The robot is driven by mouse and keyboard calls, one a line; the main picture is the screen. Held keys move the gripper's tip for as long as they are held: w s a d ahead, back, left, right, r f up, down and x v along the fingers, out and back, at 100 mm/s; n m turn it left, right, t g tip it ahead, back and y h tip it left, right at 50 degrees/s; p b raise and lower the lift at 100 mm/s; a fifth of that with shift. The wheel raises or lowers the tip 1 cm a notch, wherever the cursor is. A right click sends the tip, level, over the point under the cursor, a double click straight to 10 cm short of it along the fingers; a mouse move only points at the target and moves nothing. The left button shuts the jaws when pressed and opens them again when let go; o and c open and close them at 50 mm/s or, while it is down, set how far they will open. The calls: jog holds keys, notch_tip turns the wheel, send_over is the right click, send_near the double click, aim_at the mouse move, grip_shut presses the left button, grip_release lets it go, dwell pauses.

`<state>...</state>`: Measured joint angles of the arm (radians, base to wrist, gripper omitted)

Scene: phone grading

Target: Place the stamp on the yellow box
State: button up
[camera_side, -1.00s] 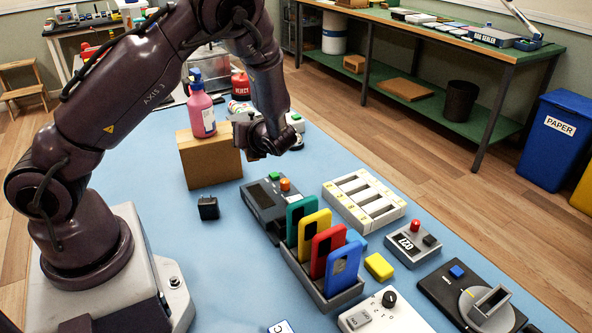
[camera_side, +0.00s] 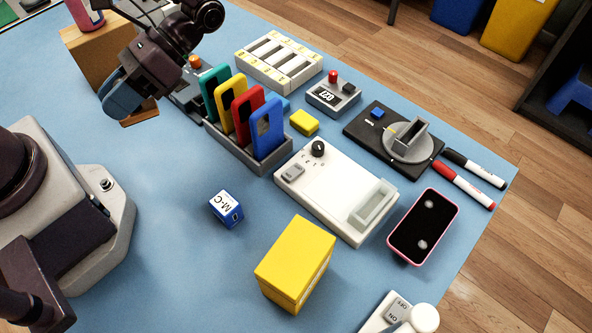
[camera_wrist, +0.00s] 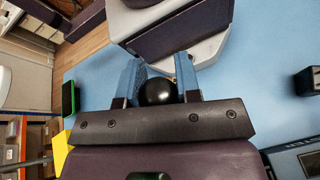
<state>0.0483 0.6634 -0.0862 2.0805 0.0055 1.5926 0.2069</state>
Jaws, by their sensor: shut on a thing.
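The yellow box (camera_side: 295,265) stands upright at the lower middle of the side view, its top bare. My gripper (camera_side: 122,98) is at the upper left of that view, in front of the cardboard box and well away from the yellow box. In the wrist view my gripper (camera_wrist: 158,80) has its two blue fingers on either side of a round black knob (camera_wrist: 158,92), which looks like the stamp's handle. A tan piece (camera_side: 140,117) shows just under the gripper in the side view; I cannot tell whether it is the stamp's base.
A rack (camera_side: 245,150) of upright phones stands between my gripper and a white dial device (camera_side: 335,185). A blue M-C cube (camera_side: 226,208) lies left of the yellow box. A pink-edged phone (camera_side: 423,227) lies to the right.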

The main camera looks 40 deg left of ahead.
jog(key=s+d+r+n+t+h, duration=0.3)
jog(key=d+r+n+h, duration=0.2)
jog(key=d+n+h, duration=0.3)
jog(key=s+d+r+n+t+h, duration=0.2)
jog(key=d+r+n+t+h, duration=0.25)
jog(key=d, duration=0.55)
send_over(283, 251)
jog(key=shift+n+g+h, duration=0.25)
jog(key=shift+g+h, duration=0.1)
jog(key=f, duration=0.9)
jog(key=shift+s+a, duration=0.15)
jog(key=shift+a, duration=0.05)
jog(key=shift+d+f, duration=0.2)
jog(key=shift+f, duration=1.65)
jog(key=shift+f, duration=0.15)
jog(key=o, duration=0.9)
